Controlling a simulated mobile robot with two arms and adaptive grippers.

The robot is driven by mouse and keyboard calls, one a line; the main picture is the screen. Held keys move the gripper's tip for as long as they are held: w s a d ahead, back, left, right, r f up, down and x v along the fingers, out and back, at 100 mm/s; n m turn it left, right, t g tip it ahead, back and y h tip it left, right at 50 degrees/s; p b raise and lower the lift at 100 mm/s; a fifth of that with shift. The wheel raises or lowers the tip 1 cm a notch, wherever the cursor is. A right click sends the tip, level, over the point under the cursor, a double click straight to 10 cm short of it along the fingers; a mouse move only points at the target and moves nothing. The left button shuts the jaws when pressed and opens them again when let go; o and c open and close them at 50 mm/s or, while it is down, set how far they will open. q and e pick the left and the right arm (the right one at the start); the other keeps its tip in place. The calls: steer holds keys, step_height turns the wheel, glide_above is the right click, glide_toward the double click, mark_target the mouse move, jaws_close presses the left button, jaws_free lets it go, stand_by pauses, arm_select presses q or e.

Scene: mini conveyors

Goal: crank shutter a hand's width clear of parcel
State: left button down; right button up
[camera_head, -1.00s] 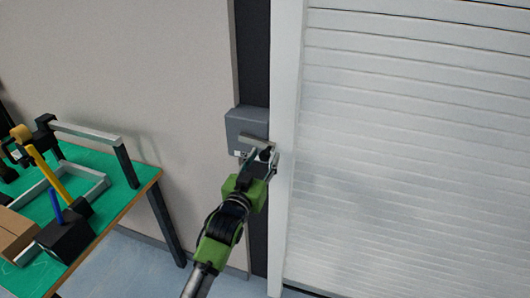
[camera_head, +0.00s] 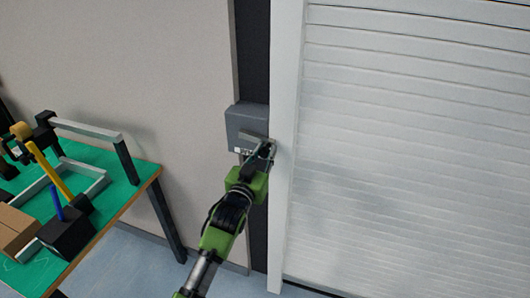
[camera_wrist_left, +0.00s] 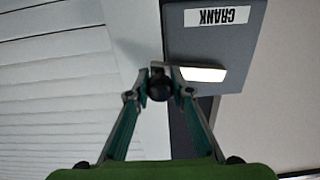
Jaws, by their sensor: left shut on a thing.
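The white slatted shutter (camera_head: 410,150) fills the right side of the head view, its lower edge low in the picture. A grey crank box (camera_head: 234,122) is mounted left of the shutter frame; its CRANK label shows upside down in the left wrist view (camera_wrist_left: 250,45). A pale crank arm (camera_wrist_left: 203,74) ends near a black knob (camera_wrist_left: 159,90). My left gripper (camera_head: 266,150) is shut on this knob, with the fingertips around it in the left wrist view (camera_wrist_left: 159,75). My right gripper is not in view. I cannot identify the parcel at the shutter.
A green-topped table (camera_head: 130,196) stands at the left, with a brown cardboard box (camera_head: 14,229), a yellow-handled tool (camera_head: 48,172), a black block (camera_head: 66,236) and a metal frame on it. Blue floor (camera_head: 145,270) shows between table and wall.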

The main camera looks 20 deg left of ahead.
arm_select(q)
steer(key=a+f+m+b, duration=0.1)
steer(key=a+f+m, duration=0.2)
steer(key=m, duration=0.6)
steer(key=a+f+m+b, duration=0.2)
steer(key=a+f+m, duration=0.2)
steer(key=a+m, duration=0.3)
steer(key=shift+w+a+m+b, duration=0.15)
steer(key=shift+a+m+b, duration=0.2)
steer(key=shift+m, duration=1.25)
steer(key=c, duration=1.8)
jaws_free()
steer(key=shift+o, duration=0.2)
